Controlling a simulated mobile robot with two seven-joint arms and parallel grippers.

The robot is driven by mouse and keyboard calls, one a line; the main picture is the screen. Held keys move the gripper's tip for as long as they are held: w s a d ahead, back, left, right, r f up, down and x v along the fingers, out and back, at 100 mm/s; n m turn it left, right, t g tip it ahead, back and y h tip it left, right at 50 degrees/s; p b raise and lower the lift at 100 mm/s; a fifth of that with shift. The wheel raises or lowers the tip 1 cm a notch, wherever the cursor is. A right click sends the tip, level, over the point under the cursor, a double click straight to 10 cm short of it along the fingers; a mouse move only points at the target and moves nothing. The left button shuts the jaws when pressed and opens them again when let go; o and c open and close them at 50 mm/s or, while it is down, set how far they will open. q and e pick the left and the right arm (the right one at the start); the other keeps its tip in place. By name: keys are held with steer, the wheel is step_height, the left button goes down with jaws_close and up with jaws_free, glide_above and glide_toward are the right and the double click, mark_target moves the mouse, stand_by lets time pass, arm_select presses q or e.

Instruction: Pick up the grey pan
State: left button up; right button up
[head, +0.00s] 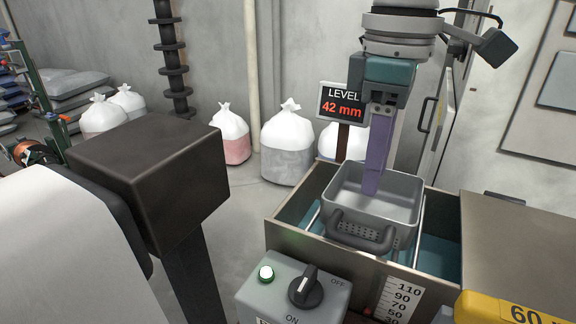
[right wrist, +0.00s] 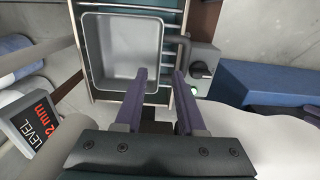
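The grey pan (head: 385,192) is an open rectangular tub with a dark looped handle (head: 358,236) on its near side. It sits in an open-topped tank (head: 290,208). My right gripper (head: 372,188) points down over the pan with its purple fingers. In the right wrist view the gripper (right wrist: 160,72) is open and empty. One fingertip overlaps the inside of the pan (right wrist: 118,45), and the other lies outside its rim, near the handle (right wrist: 183,50). I cannot tell whether the fingers touch the pan. My left gripper is not in view.
A "LEVEL 42 mm" display (head: 341,103) stands behind the tank. A control box (head: 290,292) with a lit green button and a knob is in front. A metal cabinet top (head: 515,245) is at right. White sacks (head: 288,145) stand along the wall.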

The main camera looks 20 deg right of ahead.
mark_target(366, 213)
step_height(366, 213, down, 8)
steer(key=shift+r, duration=0.1)
jaws_close()
stand_by(0.5)
stand_by(1.1)
